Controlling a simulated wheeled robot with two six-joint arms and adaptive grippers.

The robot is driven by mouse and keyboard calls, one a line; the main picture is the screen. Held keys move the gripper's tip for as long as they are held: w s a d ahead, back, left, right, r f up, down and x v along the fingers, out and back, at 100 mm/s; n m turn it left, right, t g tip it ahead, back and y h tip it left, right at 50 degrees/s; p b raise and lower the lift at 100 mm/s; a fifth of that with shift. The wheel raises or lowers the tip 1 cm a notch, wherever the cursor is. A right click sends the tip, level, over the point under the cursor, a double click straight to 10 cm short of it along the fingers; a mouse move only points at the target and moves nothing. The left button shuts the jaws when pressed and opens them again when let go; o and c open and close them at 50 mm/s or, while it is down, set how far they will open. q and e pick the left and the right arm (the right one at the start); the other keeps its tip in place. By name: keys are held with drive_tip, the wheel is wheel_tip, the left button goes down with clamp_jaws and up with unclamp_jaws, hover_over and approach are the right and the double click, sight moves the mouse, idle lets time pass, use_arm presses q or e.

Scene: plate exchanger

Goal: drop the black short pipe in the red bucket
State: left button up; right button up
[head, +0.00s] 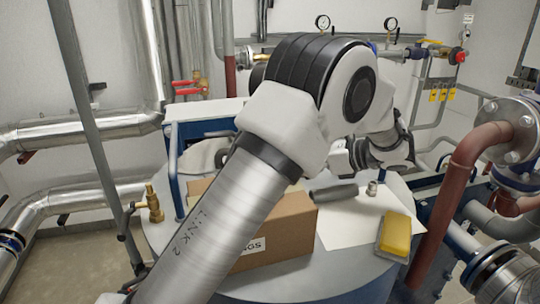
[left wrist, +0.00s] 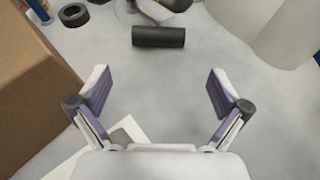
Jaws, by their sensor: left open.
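The black short pipe (left wrist: 158,37) lies on its side on the grey table in the left wrist view, beyond my fingertips. My left gripper (left wrist: 160,90) is open and empty, its two purple-padded fingers wide apart with bare tabletop between them. The pipe is roughly centred ahead of the fingers and not touched. In the head view a dark grey cylinder (head: 334,193) lies beside the cardboard box; I cannot tell if it is the same pipe. My left arm covers much of that view, and the fingers are not clear there. No red bucket and no right gripper are visible.
A cardboard box (head: 272,232) stands on the round grey table, with white paper (head: 345,230), a yellow block (head: 396,232) and a metal fitting (head: 372,188) to its right. A black ring (left wrist: 73,14) lies near the box. Pipes (head: 462,190) crowd the right.

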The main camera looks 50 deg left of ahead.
use_arm(q)
drive_tip(key=p+x, duration=0.4)
drive_tip(key=x, duration=0.7)
drive_tip(key=shift+f, duration=0.2)
drive_tip(key=shift+s+a+f, duration=0.1)
drive_tip(key=shift+a+f, duration=0.05)
drive_tip(key=shift+a, duration=0.05)
drive_tip(key=shift+d, duration=0.25)
drive_tip(key=c, duration=1.1)
drive_tip(key=shift+a, duration=0.15)
drive_tip(key=shift+c, duration=0.5)
